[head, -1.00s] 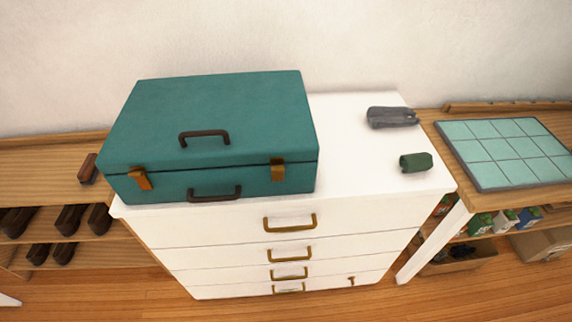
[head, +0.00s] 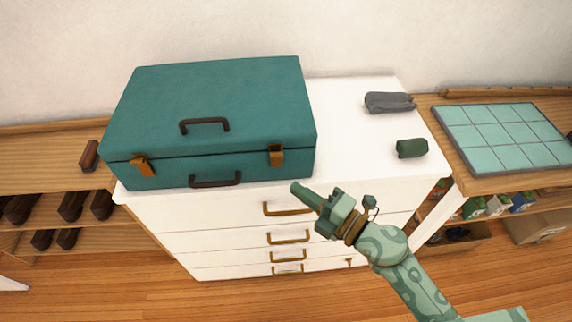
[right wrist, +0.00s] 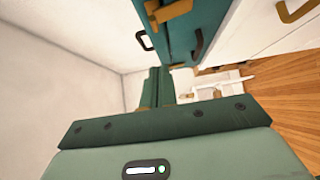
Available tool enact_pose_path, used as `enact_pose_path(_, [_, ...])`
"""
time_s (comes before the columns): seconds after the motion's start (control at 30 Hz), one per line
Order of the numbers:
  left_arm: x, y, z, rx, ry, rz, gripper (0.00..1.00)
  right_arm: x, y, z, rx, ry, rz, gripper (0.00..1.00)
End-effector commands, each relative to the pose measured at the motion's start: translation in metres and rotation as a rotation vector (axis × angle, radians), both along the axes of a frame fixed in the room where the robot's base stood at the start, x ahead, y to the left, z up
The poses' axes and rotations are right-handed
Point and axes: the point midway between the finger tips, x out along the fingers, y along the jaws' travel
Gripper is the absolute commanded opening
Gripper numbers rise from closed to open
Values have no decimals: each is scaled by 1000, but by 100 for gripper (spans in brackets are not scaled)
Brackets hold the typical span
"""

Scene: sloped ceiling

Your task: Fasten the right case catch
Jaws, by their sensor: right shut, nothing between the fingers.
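The teal case (head: 215,100) lies with its lid down on the white dresser. Its right catch (head: 276,155) is a brass-brown piece on the front, at the lid seam; I cannot tell whether it is fastened. A catch (right wrist: 168,12) shows at the top of the right wrist view. The left catch (head: 143,166) looks tilted. My right gripper (head: 298,187) is shut and empty, in front of the case, below and right of the right catch and apart from it. Its fingers (right wrist: 160,88) also show in the right wrist view. My left gripper is not in view.
The white dresser (head: 345,150) has free top space right of the case. A grey pouch (head: 388,102) and a green roll-like object (head: 411,148) lie there. A drawer handle (head: 288,208) is close to my right gripper. A tiled board (head: 503,138) lies on the right-hand shelf.

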Motion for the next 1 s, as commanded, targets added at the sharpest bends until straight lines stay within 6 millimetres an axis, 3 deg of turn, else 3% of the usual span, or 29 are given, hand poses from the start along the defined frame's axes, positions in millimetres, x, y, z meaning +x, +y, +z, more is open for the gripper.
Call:
enact_pose_path(0.2, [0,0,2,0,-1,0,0,34,31,1,1,-1,-2,0])
enact_pose_path(0.43, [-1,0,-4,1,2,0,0,63,29,-1,1,0,-2,0])
enact_pose_path(0.87, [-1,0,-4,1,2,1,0,69,29,0,1,1,-2,0])
enact_pose_path(1.0, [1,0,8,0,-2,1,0,70,29,6,1,18,-1,0])
